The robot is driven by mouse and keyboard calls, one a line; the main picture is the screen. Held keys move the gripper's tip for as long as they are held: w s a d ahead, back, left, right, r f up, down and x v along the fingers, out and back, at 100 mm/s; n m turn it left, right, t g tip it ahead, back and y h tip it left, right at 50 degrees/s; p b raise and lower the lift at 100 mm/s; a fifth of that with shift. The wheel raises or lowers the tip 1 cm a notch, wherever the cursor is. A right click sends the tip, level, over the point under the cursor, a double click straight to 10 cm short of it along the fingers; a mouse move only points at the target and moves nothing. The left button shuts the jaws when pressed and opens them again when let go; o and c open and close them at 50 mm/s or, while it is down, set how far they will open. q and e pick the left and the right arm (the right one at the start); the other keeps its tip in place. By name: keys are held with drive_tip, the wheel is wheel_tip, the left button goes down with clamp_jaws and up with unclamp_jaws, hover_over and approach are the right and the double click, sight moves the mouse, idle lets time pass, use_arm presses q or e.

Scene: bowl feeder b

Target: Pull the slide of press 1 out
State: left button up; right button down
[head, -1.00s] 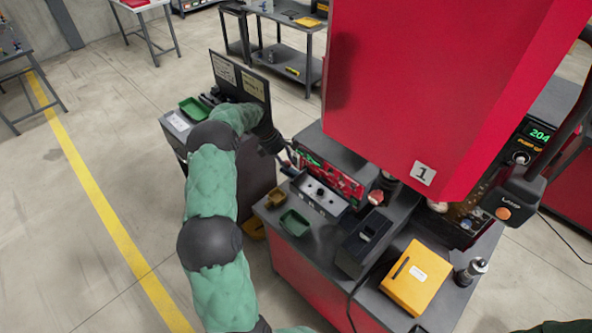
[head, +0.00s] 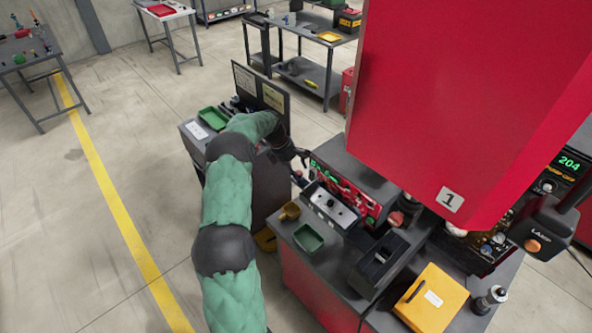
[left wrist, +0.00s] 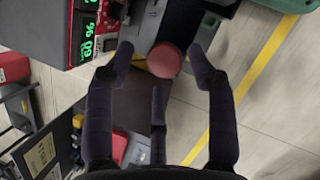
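Press 1 is the big red machine with the "1" label (head: 450,199). Low on its left side is a red panel (head: 345,190) with a light grey block (head: 333,207) in front. I cannot tell for sure which part is the slide. My left gripper (head: 301,167) is at the left end of the red panel, partly hidden by my arm. In the left wrist view, the left gripper (left wrist: 162,70) has its fingers spread. A round red knob (left wrist: 164,60) on a dark bar shows between the fingertips, with no clear grip on it. My right gripper is out of view.
A green tray (head: 308,238), a black box (head: 378,263) and a yellow box (head: 427,298) sit on the press table. A dark cabinet with a green tray (head: 214,118) stands behind my left arm. Open floor with a yellow line (head: 110,200) lies left.

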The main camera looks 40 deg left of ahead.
use_arm(q)
drive_tip(key=shift+d, duration=0.1)
drive_tip(key=shift+s+r, duration=0.1)
drive_tip(key=shift+r, duration=0.1)
drive_tip(key=v, duration=1.1)
drive_tip(key=shift+a+r, duration=0.2)
drive_tip(key=shift+a, duration=0.1)
